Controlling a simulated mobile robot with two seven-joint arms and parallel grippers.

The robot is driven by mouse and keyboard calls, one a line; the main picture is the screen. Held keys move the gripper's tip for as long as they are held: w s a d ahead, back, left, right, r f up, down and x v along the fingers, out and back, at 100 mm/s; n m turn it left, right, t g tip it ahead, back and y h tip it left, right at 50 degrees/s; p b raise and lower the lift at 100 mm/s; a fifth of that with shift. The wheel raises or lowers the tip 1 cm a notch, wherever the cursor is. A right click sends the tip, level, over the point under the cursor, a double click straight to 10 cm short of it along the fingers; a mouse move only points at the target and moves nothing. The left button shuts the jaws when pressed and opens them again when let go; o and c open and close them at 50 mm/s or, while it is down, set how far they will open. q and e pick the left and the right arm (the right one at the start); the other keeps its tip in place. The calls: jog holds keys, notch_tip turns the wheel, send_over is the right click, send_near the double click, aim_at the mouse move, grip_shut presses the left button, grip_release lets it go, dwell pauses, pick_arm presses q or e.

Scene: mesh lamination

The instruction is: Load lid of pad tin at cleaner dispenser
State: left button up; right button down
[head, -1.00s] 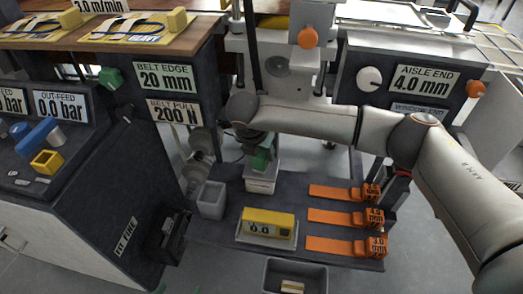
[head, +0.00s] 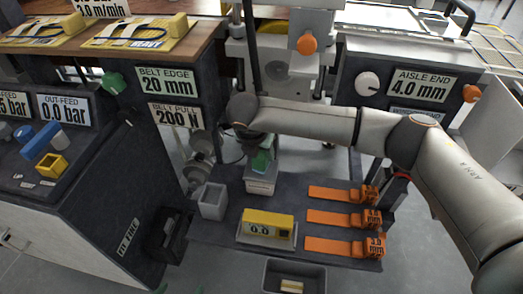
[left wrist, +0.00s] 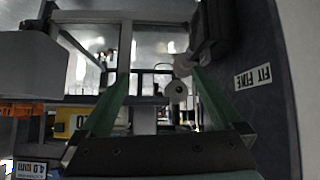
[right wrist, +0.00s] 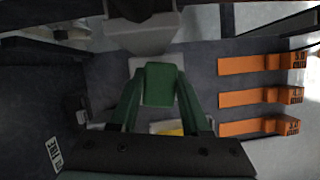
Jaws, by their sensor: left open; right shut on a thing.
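My right gripper (head: 260,160) is shut on a green block (right wrist: 158,84), which shows between its green fingers in the right wrist view. In the head view it is directly above a small pale box with a label (head: 262,183), on the dark shelf (head: 225,232). I cannot tell whether the block touches the box. No part is clearly marked as the pad tin, its lid or the cleaner dispenser. My left gripper (left wrist: 160,80) is open and empty. Only green tips of it show at the bottom edge of the head view.
A grey open cup (head: 212,201) stands left of the pale box. A yellow gauge reading 0.0 (head: 268,223) is in front. Several orange labelled gauges (head: 335,218) lie to the right. A grey bin (head: 295,275) is at the front. A dark cabinet (head: 80,200) stands left.

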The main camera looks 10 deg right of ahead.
aim_at(261, 152)
notch_tip(261, 152, up, 2)
jog(key=shift+r+p, duration=0.1)
jog(key=shift+p, duration=0.75)
notch_tip(261, 152, up, 3)
jog(key=p, duration=0.3)
jog(key=shift+f, duration=0.2)
jog(key=shift+r+p, duration=0.5)
jog(key=shift+p, duration=0.45)
jog(key=shift+r, duration=0.1)
pick_arm(q)
jog(key=r, duration=0.3)
jog(key=a+r, duration=0.1)
jog(key=shift+s+r, duration=0.25)
jog(key=shift+w+d+r, duration=0.1)
jog(key=shift+w+r, duration=0.15)
jog(key=shift+r, duration=0.05)
